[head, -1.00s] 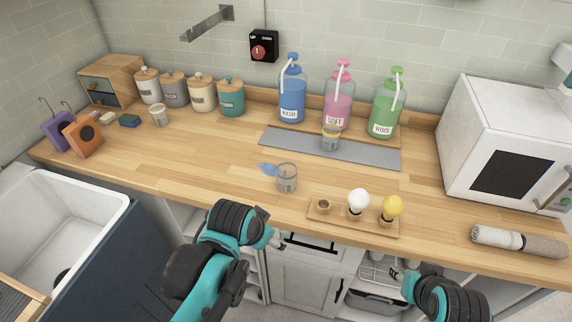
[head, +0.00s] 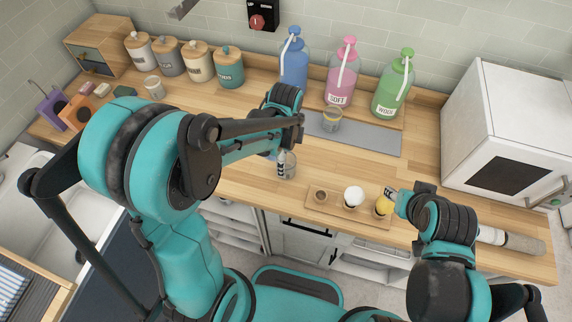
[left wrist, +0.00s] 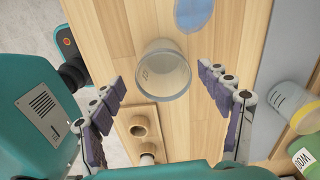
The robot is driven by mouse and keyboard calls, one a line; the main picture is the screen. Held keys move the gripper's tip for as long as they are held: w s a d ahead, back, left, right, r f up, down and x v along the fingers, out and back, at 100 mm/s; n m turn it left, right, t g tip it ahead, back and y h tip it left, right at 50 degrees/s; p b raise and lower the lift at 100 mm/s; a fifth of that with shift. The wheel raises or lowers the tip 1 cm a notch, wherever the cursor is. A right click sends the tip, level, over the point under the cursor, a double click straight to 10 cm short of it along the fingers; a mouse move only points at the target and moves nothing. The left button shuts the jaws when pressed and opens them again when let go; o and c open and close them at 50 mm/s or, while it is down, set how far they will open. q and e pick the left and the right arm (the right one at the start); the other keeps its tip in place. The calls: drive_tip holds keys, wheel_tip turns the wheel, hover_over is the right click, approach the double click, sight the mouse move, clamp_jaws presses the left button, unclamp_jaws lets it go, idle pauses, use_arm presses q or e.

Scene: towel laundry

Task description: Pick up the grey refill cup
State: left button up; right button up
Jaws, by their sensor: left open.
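A clear, greyish refill cup (head: 289,170) stands on the wooden counter, partly hidden by my left gripper (head: 283,154). In the left wrist view the cup (left wrist: 163,70) lies between the spread fingers, a little beyond their tips, with a gap on both sides. My left gripper is open and empty. My right gripper (head: 391,196) is by the yellow bulb; whether its fingers are open or shut is unclear. A second clear cup with a yellow band (head: 332,119) stands on the grey mat. A pale cup (head: 154,87) stands by the canisters at the left.
A wooden tray (head: 335,208) with a white bulb (head: 353,196) and a yellow bulb (head: 382,206) lies in front. A blue flat piece (left wrist: 194,14) lies near the cup. Blue, pink and green (head: 392,88) pump bottles stand behind the grey mat (head: 372,138). A white microwave (head: 510,135) is right.

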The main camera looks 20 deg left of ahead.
use_arm(q)
drive_tip(key=f+b, duration=0.1)
drive_tip(key=f, duration=0.3)
drive_tip(key=shift+w+f, duration=0.2)
drive_tip(key=c, duration=1.1)
drive_tip(key=shift+o, duration=0.2)
drive_tip(key=shift+r, duration=0.1)
